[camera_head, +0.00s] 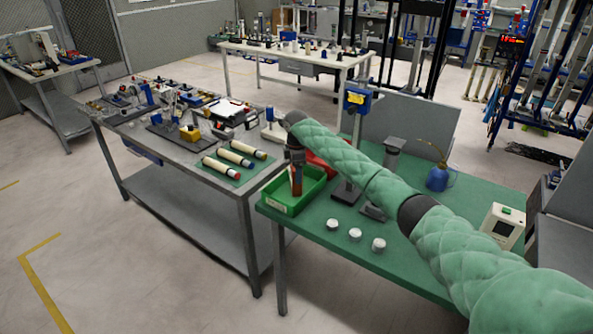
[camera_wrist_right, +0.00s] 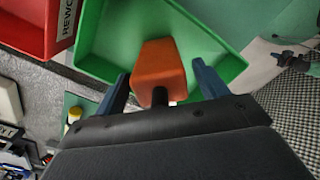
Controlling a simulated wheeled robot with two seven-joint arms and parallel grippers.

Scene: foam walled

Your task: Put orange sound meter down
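The orange sound meter (camera_wrist_right: 158,68) has a black stub at its near end and stands between my right gripper's fingers in the wrist view. My right gripper (camera_wrist_right: 162,82) looks open, with a narrow green gap on each side of the meter. In the head view, my right gripper (camera_head: 296,160) points down over the green tray (camera_head: 285,208), with the orange meter (camera_head: 297,182) below it. Whether the meter's lower end rests on the tray floor is hidden. My left gripper is not in view.
A red bin (camera_wrist_right: 28,25) lies beside the tray. Three white round pieces (camera_head: 355,234) sit on the green table near its front edge. A cluttered grey workbench (camera_head: 243,189) adjoins at left.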

